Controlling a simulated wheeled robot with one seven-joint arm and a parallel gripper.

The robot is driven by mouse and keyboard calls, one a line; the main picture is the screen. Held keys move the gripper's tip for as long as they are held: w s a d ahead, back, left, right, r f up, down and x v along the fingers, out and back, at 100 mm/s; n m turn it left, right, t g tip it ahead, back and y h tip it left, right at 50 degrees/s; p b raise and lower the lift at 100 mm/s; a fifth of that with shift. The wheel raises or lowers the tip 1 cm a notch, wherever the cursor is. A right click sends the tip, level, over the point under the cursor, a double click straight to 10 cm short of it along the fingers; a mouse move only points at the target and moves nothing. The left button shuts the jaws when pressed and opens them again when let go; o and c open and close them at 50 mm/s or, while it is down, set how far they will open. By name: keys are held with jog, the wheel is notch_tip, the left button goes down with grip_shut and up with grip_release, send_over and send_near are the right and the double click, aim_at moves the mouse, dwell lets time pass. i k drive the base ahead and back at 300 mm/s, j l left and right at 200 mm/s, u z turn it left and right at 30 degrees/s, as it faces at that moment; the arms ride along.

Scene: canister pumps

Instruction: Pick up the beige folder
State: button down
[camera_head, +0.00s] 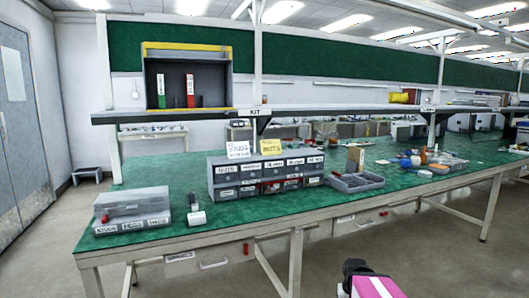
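The only beige thing I make out is a small upright tan block-like item (355,158) on the green bench, behind the grey divided tray. It is too small to tell whether it is a folder. A red folder (190,90) and a green folder (161,90) stand upright in a dark open box on the shelf; neither is beige. A pink, white and black part of my arm shows at the bottom edge, right of centre, well in front of the bench. No gripper fingers are visible.
The green bench (163,177) holds a grey drawer unit (234,182), a grey divided tray (354,188), a clear-lidded case (132,203) and several small items on the right. The shelf (290,108) runs above the bench. Floor shows in front.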

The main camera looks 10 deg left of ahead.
aim_at(355, 154)
jog(key=u, duration=1.25)
jog(key=z, duration=1.5)
jog(key=i+l+z, duration=0.2)
jog(key=i+l, duration=0.25)
jog(key=i, duration=0.15)
